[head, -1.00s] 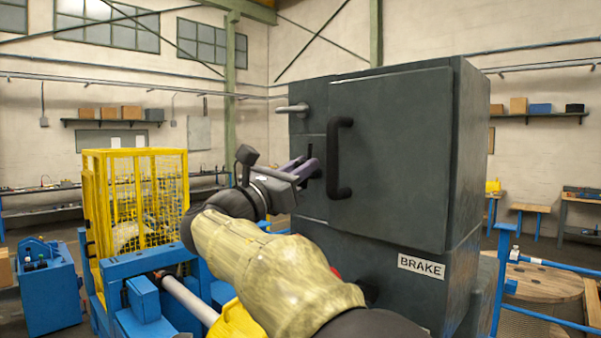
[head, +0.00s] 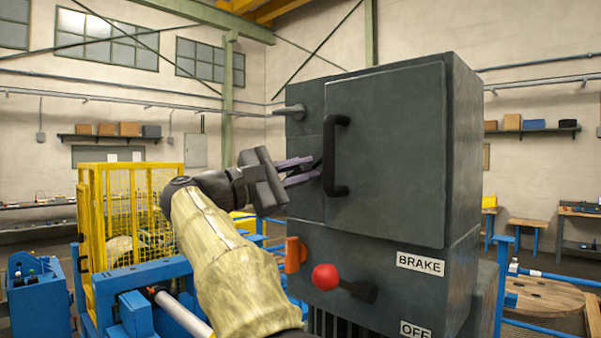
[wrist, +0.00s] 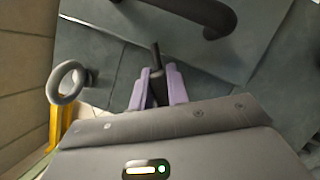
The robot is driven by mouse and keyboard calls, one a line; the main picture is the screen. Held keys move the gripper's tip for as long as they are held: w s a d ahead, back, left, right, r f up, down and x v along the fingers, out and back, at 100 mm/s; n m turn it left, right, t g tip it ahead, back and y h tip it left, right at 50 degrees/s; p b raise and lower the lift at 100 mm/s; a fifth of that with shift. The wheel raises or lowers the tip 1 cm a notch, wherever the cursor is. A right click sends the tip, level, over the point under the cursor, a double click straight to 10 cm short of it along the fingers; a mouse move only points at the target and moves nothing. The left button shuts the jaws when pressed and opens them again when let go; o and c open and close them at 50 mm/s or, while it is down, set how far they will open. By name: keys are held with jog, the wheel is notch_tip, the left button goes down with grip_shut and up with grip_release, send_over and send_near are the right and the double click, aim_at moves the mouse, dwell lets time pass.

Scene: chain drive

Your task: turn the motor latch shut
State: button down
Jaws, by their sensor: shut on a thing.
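The motor latch is a small dark lever on the narrow left panel of the dark grey cabinet (head: 400,150). In the wrist view the latch (wrist: 156,58) sticks out from between the fingers and points roughly up the picture. In the head view it is mostly hidden by the fingers, beside the black door handle (head: 336,155). My gripper (head: 310,171) reaches the panel from the left, its purple fingers shut on the latch. The fingers also show in the wrist view (wrist: 157,88), on either side of the latch.
The black door handle (wrist: 212,12) is close to the fingers. A grey ring-ended peg (wrist: 67,82) projects nearby. Below are a red ball knob (head: 325,277) and an orange handle (head: 294,254). A yellow mesh cage (head: 125,220) stands at left behind my arm.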

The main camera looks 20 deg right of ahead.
jog(key=m, duration=0.2)
jog(key=m+y, duration=0.1)
jog(key=m, duration=0.1)
jog(key=shift+f+g, duration=0.25)
jog(key=shift+g, duration=0.05)
jog(key=shift+f+m+y+p, duration=0.2)
jog(key=shift+m+y, duration=0.15)
jog(key=shift+m, duration=0.35)
jog(key=shift+f+m+y+p, duration=0.1)
jog(key=shift+m+y+p, duration=0.2)
jog(key=shift+m, duration=0.4)
jog(key=shift+s, duration=0.1)
jog(key=c, duration=1.4)
grip_release()
jog(key=shift+o, duration=0.2)
jog(key=shift+r, duration=0.1)
